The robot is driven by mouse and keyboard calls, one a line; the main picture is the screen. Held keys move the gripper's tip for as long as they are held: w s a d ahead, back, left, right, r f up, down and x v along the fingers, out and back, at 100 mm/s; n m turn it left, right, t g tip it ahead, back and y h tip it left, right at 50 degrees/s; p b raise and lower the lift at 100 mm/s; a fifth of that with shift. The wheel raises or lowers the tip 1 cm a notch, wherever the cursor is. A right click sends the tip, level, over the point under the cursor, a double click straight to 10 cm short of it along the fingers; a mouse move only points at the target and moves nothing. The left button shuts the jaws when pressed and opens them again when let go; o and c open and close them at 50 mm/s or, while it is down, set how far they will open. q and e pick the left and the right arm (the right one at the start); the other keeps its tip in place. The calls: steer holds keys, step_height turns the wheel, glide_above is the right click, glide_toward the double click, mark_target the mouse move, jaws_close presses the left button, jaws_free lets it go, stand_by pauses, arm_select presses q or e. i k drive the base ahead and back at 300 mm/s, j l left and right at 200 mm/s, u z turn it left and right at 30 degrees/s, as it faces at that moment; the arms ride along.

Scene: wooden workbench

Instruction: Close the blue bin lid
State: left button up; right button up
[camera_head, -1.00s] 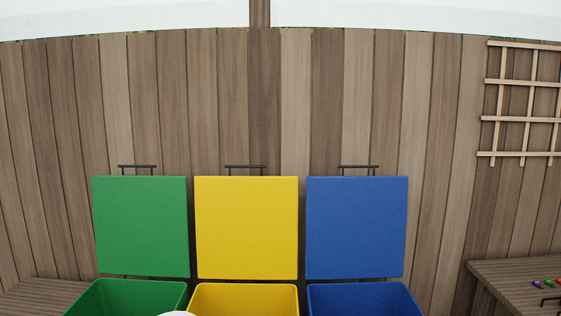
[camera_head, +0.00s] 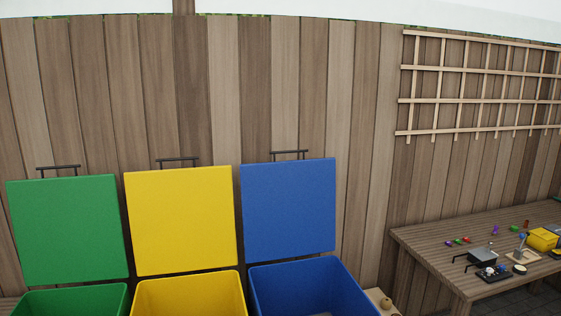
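The blue bin (camera_head: 262,292) stands at the lower middle of the head view, cut off by the bottom edge. Its blue lid (camera_head: 289,210) stands open, upright behind the bin and in front of the fence. A dark bar handle (camera_head: 290,152) shows above the lid's top edge. The part of the bin's inside that shows looks empty; its lower part is out of view. Neither of my grippers is in view.
A yellow bin (camera_head: 146,291) and a green bin (camera_head: 70,300), both with lids up, stand left of the blue one. A wooden bench (camera_head: 430,252) with small items and a yellow box (camera_head: 542,239) is at right. A trellis (camera_head: 480,72) hangs on the fence (camera_head: 225,100).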

mark_target(289, 207)
steer(key=u, duration=0.5)
steer(key=i+l+u, duration=0.2)
steer(key=l+u, duration=0.15)
steer(key=l, duration=0.5)
steer(key=i+l+u, duration=0.1)
steer(key=l+u, duration=0.3)
steer(key=l, duration=0.45)
steer(key=l+u, duration=0.35)
steer(key=l, duration=0.55)
